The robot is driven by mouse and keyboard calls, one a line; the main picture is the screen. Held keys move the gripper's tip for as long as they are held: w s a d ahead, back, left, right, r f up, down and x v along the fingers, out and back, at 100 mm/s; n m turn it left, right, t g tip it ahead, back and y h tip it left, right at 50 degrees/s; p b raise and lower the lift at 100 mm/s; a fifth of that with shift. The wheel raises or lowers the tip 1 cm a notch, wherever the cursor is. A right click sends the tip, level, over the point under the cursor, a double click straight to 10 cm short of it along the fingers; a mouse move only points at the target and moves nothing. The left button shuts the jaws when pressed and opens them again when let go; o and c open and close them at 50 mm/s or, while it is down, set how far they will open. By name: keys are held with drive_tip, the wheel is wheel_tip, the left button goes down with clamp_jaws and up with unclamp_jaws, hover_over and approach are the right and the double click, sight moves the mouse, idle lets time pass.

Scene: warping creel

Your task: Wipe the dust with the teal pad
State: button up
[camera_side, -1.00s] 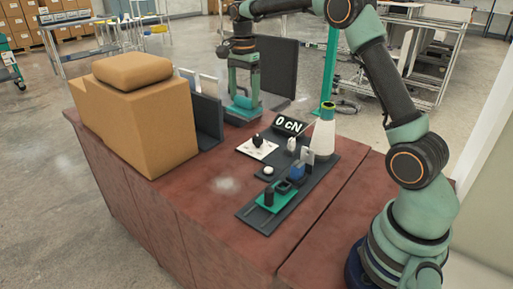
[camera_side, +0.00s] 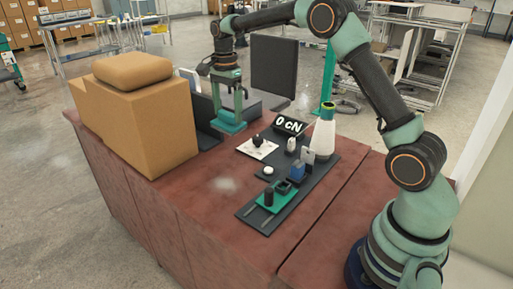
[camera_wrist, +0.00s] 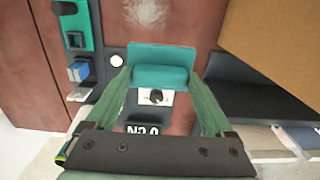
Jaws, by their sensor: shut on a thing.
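The teal pad (camera_side: 229,124) is between the fingers of my gripper (camera_side: 230,112), near the back of the red-brown bench top, right of the dark upright panels. In the wrist view the pad (camera_wrist: 162,55) spans the two green fingertips (camera_wrist: 160,76), and the gripper is shut on it. I cannot tell how far the pad is above the bench. The dust is a pale, blurry patch (camera_side: 223,184) on the open bench top, nearer the side camera than the pad. It also shows at the top edge of the wrist view (camera_wrist: 145,11), beyond the pad.
A large cardboard box (camera_side: 140,118) stands left of the dust. A dark mat (camera_side: 262,226) at right carries a green fixture, a blue block and a white cone with a green top (camera_side: 323,135). A "0 cN" display (camera_side: 290,125) stands behind. Bench around the dust is clear.

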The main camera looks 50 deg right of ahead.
drive_tip(key=shift+w+a+f, duration=0.25)
drive_tip(key=shift+a+f, duration=0.85)
drive_tip(key=shift+f, duration=1.35)
drive_tip(key=shift+w+a+f, duration=0.25)
drive_tip(key=shift+a+f, duration=0.9)
drive_tip(key=shift+f, duration=1.35)
drive_tip(key=shift+w+a+f, duration=0.25)
drive_tip(key=shift+a+f, duration=0.85)
drive_tip(key=shift+f, duration=1.35)
drive_tip(key=shift+s+f, duration=0.1)
drive_tip(key=shift+s, duration=5.15)
drive_tip(key=shift+w, duration=5.35)
drive_tip(key=shift+s+d, duration=0.1)
drive_tip(key=shift+s, duration=5.25)
drive_tip(key=shift+w, duration=5.35)
wheel_tip(320, 180, up, 8)
drive_tip(key=shift+s, duration=0.1)
